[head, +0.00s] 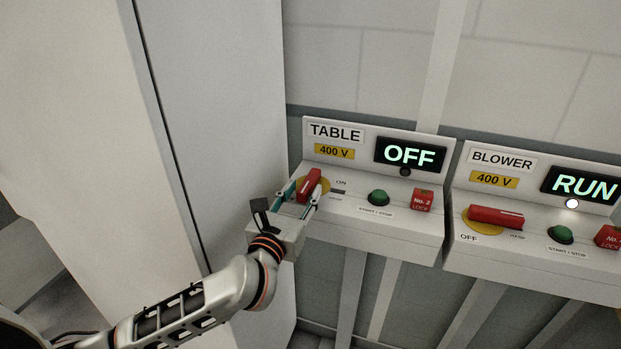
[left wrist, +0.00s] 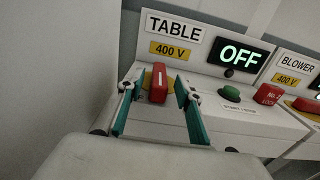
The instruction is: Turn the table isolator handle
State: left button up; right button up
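The table isolator handle (head: 310,184) is a red bar on a yellow disc, on the sloped top of the TABLE box (head: 345,225). It points up and slightly right in the head view. The TABLE display (head: 408,154) reads OFF. My left gripper (head: 300,192) is open at the handle, with one finger on each side. In the left wrist view the handle (left wrist: 158,83) stands between the tips of the teal-edged fingers (left wrist: 158,95), with gaps visible on both sides. The disc is partly hidden. My right gripper is not in view.
A green START/STOP button (head: 378,197) and a red No. 2 LOCK block (head: 422,200) sit right of the handle. The BLOWER box (head: 530,265) stands further right, its red handle (head: 496,216) lying sideways and its display (head: 582,185) reading RUN. A tall grey cabinet (head: 220,110) is close on the left.

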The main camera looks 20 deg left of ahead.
aim_at(311, 178)
pick_arm(q)
jog(key=w, duration=0.6)
jog(key=shift+w+d, duration=0.1)
grip_shut()
